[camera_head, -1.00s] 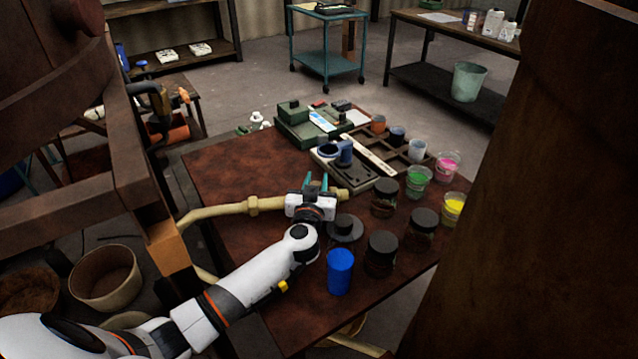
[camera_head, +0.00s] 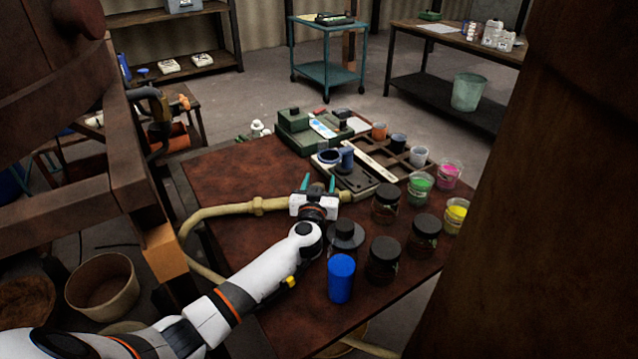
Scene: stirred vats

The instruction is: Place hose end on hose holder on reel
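A pale yellow hose (camera_head: 222,210) lies over the left part of the brown table, with a thicker fitting (camera_head: 257,206) on it. It runs behind my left gripper, and a short end piece (camera_head: 346,196) shows just right of the gripper. My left gripper (camera_head: 318,184) is low over the table at the hose. Its two teal fingers stand apart with nothing visible between them. I cannot tell whether it touches the hose. I cannot make out the reel or its hose holder. My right gripper is out of view.
Several dark-lidded jars (camera_head: 385,258), a blue cup (camera_head: 341,278) and open paint cups (camera_head: 419,187) crowd the table right of my gripper. A divided tray (camera_head: 400,160) stands behind. A large brown post (camera_head: 530,200) blocks the right.

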